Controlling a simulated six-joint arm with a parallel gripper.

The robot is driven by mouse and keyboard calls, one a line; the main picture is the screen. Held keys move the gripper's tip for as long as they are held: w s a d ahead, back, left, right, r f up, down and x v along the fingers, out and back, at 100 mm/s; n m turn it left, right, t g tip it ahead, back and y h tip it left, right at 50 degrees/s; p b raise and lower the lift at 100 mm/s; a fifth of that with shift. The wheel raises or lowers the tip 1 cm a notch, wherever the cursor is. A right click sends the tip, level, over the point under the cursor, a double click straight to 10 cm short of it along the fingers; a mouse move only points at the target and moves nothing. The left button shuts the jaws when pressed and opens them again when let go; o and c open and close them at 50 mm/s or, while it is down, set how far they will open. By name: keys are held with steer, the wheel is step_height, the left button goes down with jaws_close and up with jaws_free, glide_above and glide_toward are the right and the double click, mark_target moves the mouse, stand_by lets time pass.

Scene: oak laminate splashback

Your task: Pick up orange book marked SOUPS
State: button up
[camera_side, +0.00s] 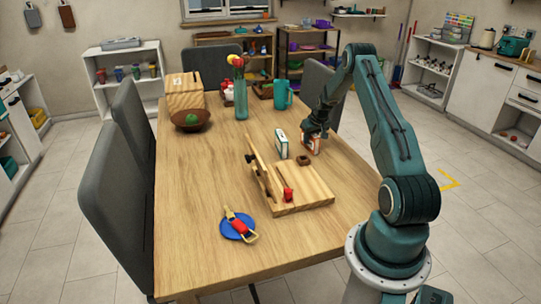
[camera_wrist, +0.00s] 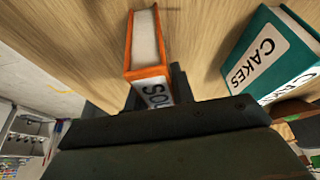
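The orange book (camera_side: 310,144) stands upright near the table's right edge. In the wrist view the orange book (camera_wrist: 149,48) shows pale page edges and an orange cover. Its spine label reads "SO", with the rest hidden by my gripper. My gripper (camera_side: 316,131) is at the book's top in the side view. In the wrist view the dark fingers of my gripper (camera_wrist: 156,92) lie on either side of the book's spine end. I cannot tell whether they press on it.
A teal book marked CAKES (camera_wrist: 272,57) stands just beside, left of the orange book in the side view (camera_side: 281,143). A wooden board (camera_side: 305,190) with a small brown block (camera_side: 303,160) lies in front. A teal pitcher (camera_side: 282,94) and a vase (camera_side: 241,100) stand behind.

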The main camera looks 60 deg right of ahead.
steer(key=shift+r, duration=0.1)
jaws_close()
step_height(320, 180, up, 20)
steer(key=shift+r, duration=0.2)
stand_by(0.4)
stand_by(0.5)
